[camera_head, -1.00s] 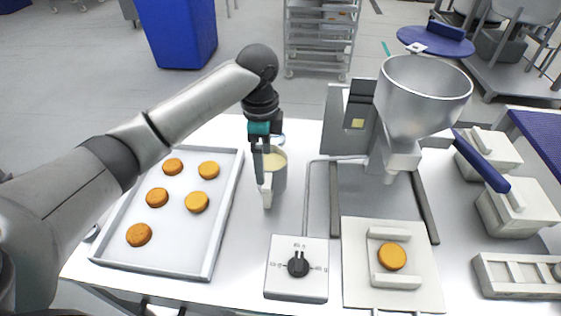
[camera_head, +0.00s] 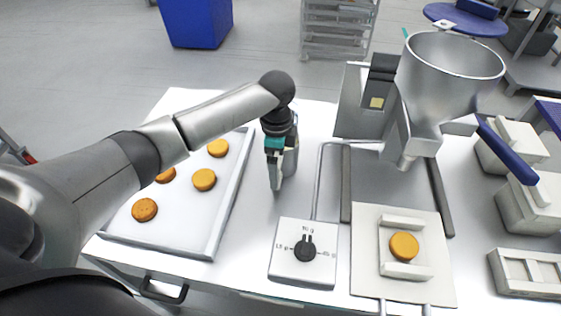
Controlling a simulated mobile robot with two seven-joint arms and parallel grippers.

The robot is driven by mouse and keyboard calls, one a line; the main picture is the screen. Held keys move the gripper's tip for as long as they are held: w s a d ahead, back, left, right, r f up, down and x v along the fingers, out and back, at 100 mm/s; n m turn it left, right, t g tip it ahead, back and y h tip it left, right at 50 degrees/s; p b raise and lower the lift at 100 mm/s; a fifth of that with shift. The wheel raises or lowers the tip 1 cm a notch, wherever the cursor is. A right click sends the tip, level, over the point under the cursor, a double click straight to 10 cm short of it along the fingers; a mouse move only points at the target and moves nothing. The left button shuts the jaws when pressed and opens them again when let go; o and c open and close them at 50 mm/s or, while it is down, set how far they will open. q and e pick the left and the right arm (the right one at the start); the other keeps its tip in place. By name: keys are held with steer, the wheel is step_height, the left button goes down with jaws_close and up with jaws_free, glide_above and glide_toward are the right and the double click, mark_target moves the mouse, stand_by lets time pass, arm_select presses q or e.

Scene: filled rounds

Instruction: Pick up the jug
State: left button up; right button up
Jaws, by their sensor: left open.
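The jug (camera_head: 291,158) is a grey metal vessel standing on the white table, mostly hidden behind my left gripper; its top and handle cannot be made out. My left gripper (camera_head: 276,184) points down in front of the jug, its fingers at the jug's near left side. It is open, and the view does not show whether the fingers touch the jug. My right gripper is not in view.
A tray (camera_head: 222,222) with several round orange cakes lies at the left, partly under my left arm. A dial box (camera_head: 303,252) stands in front. A metal hopper (camera_head: 450,75) stands at the right above a plate (camera_head: 366,270) with one cake (camera_head: 404,246).

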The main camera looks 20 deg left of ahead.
arm_select(q)
step_height(320, 180, down, 4)
steer(key=shift+f+b, duration=0.1)
steer(key=shift+b, duration=0.4)
steer(key=shift+c, duration=0.2)
jaws_close()
steer(key=shift+s, duration=0.1)
